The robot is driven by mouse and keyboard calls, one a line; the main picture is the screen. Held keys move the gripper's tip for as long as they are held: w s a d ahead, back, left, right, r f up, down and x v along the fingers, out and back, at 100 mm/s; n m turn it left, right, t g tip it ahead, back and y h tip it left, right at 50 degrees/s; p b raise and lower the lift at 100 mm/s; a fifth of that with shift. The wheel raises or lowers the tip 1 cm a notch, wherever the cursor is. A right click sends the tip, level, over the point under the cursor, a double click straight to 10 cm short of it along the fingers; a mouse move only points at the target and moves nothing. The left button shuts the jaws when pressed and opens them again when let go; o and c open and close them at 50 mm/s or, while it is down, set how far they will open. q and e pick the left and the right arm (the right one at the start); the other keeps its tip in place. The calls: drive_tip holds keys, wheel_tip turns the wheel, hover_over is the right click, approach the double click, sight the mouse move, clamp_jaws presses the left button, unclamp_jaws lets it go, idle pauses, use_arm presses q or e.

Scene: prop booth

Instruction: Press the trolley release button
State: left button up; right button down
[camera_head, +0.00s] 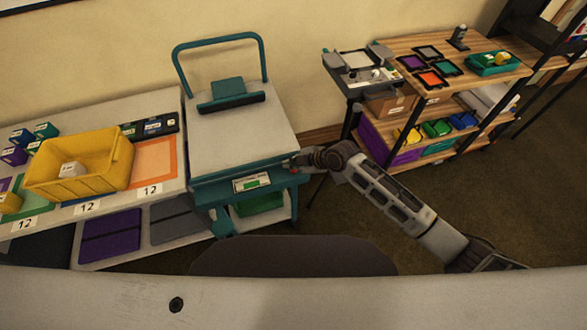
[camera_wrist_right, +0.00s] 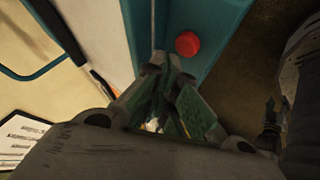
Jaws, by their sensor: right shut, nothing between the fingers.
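The trolley (camera_head: 241,140) has a pale grey top, teal edges and a teal push handle; it stands left of centre in the head view. The round red button (camera_wrist_right: 187,43) sits on the trolley's teal side face (camera_wrist_right: 205,18) in the right wrist view. In the head view I cannot make out the button clearly. My right gripper (camera_head: 298,161) is at the trolley's right front corner. In the wrist view the shut, empty fingertips (camera_wrist_right: 163,62) lie just below and left of the button; I cannot tell if they touch the trolley. My left gripper is out of view.
A grey table (camera_head: 155,107) with a yellow bin (camera_head: 112,171) and small boxes adjoins the trolley on the left. A wooden shelf rack (camera_head: 395,47) with trays and coloured bins stands at right. Open floor (camera_head: 470,175) lies between the trolley and rack.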

sight(292, 171)
drive_tip(key=shift+r+p, duration=1.8)
drive_tip(key=shift+r, duration=0.65)
drive_tip(key=shift+m, duration=0.3)
